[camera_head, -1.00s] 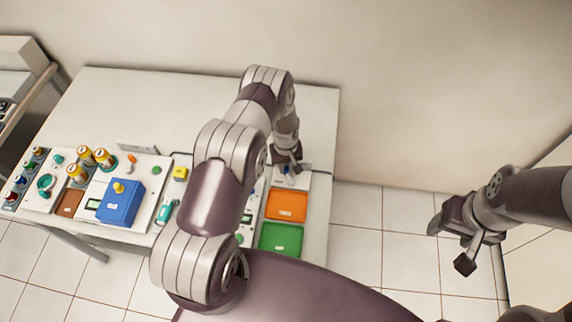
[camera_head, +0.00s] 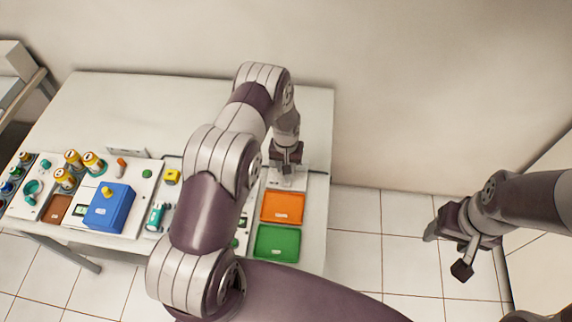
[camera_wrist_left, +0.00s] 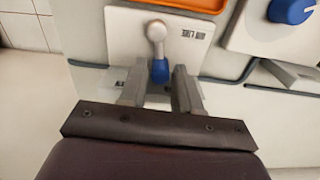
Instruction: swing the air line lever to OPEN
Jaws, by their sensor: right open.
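The air line lever (camera_wrist_left: 157,40) shows in the left wrist view as a light grey arm with a round pivot and a blue tip (camera_wrist_left: 159,71), on a white panel (camera_wrist_left: 120,35) with a small label. My left gripper (camera_wrist_left: 159,80) has its two fingers on either side of the blue tip. I cannot tell whether they press on it. In the head view my left gripper (camera_head: 287,160) is low over the panel and hides most of the lever. My right gripper (camera_head: 464,248) is open and empty, off to the right above the floor.
An orange tray (camera_head: 282,207) and a green tray (camera_head: 277,243) lie in front of the lever panel. A blue box (camera_head: 109,207) and several yellow-topped parts stand further left. In the wrist view a blue knob (camera_wrist_left: 290,10) is at the upper right. The table's back is clear.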

